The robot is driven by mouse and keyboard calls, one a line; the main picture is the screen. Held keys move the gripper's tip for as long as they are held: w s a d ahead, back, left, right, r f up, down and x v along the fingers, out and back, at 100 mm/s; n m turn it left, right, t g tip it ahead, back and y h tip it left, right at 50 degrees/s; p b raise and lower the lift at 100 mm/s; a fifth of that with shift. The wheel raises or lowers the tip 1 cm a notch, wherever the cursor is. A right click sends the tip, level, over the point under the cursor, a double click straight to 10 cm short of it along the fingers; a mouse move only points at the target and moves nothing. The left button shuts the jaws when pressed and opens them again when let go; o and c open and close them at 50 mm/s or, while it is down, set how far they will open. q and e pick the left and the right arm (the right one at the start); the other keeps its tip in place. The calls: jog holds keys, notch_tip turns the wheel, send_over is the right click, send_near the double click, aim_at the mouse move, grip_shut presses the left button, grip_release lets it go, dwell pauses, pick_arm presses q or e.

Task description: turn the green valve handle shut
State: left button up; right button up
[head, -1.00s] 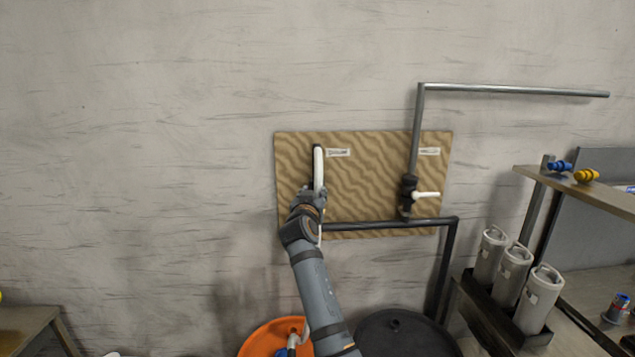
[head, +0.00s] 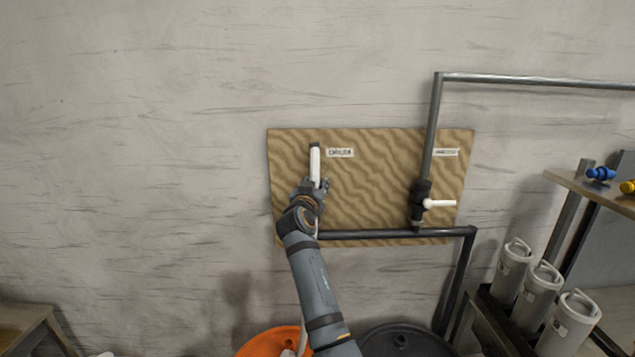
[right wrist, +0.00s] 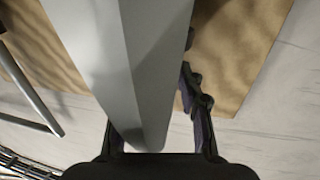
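A pale pipe-board carries two white lever handles; no green handle shows. The left white handle (head: 315,166) stands upright beside a label on the tan board (head: 375,185). The right white handle (head: 440,203) points sideways from a dark valve on a vertical pipe. My right gripper (head: 318,188) is at the lower part of the left handle and hides the valve behind it. In the right wrist view a long pale bar, seemingly this handle (right wrist: 145,60), lies between the fingers. The left finger is mostly hidden, so grip is unclear. My left gripper is out of view.
Grey pipes (head: 400,235) run across the board's lower edge and up its right side. An orange drum (head: 265,342) and a black drum (head: 405,343) stand below. Several grey canisters (head: 512,265) and a shelf (head: 590,192) are at right. Wall left of the board is clear.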

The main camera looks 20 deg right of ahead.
jog(key=shift+s+a, duration=0.1)
jog(key=shift+c, duration=1.8)
grip_shut()
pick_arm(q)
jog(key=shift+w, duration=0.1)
pick_arm(e)
jog(key=shift+f, duration=0.1)
jog(key=shift+w+d+f, duration=0.1)
jog(key=shift+w+d, duration=0.1)
jog(key=shift+d, duration=0.1)
